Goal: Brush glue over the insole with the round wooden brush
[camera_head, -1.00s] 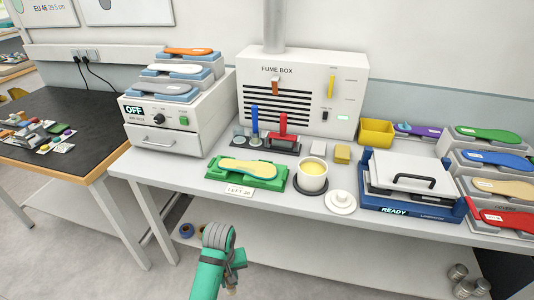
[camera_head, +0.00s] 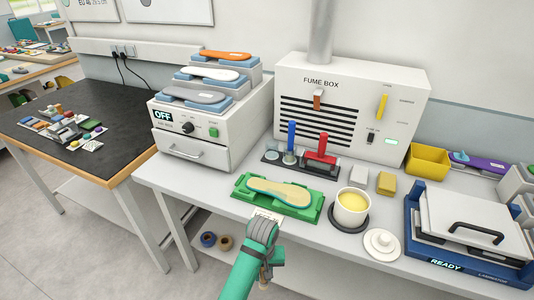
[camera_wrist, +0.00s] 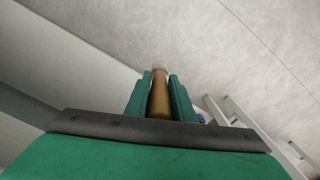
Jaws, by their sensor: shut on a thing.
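My gripper (camera_wrist: 159,82) is shut on the round wooden brush (camera_wrist: 159,100), whose brown handle stands between the green fingers with a pale tip beyond them. In the head view my gripper (camera_head: 265,272) hangs in front of the table's front edge, below the tabletop; the brush is hardly visible there. The yellowish insole (camera_head: 280,191) lies flat on a green holder (camera_head: 316,212) on the table. The white glue pot (camera_head: 351,216) with yellow glue (camera_head: 353,202) stands on a dark round base to its right. My gripper is apart from both.
A white lid (camera_head: 381,243) lies right of the pot. A rack with blue and red tools (camera_head: 320,150) stands behind the holder. The fume box (camera_head: 350,100) is at the back, the oven (camera_head: 205,140) at left and the laminator (camera_head: 470,225) at right.

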